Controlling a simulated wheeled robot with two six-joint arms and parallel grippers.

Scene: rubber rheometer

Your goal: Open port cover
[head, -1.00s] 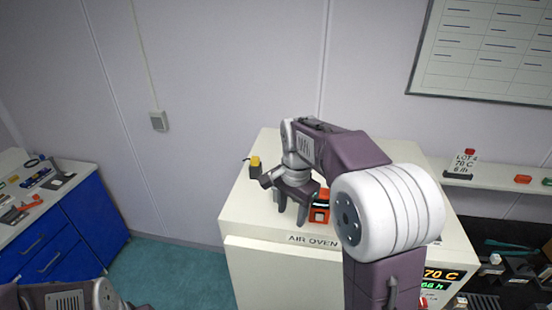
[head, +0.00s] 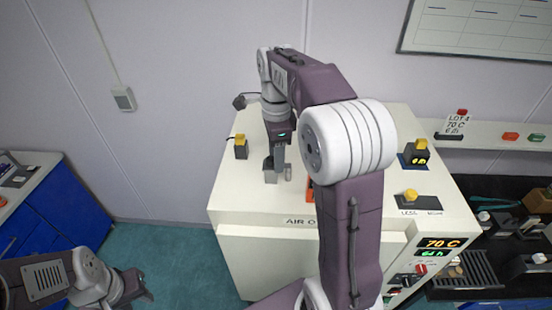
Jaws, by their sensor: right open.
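The white air oven (head: 390,232) stands in front of me, its lettered front partly hidden by my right arm. My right gripper (head: 279,173) points down over the left part of the oven's top, with its fingers open. I see nothing held between them, and cannot tell whether the tips touch the top. I cannot make out a port cover; the gripper and arm hide part of the top. My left gripper (head: 143,288) is low at the left, away from the oven, and its jaw state is unclear.
A yellow-topped black device (head: 241,147) stands left of the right gripper. An orange-red object (head: 311,190) is partly behind my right arm. Another yellow-topped device (head: 416,153) and a dark plate (head: 428,203) with a yellow knob are at the oven top's right. A blue cabinet (head: 67,208) stands left.

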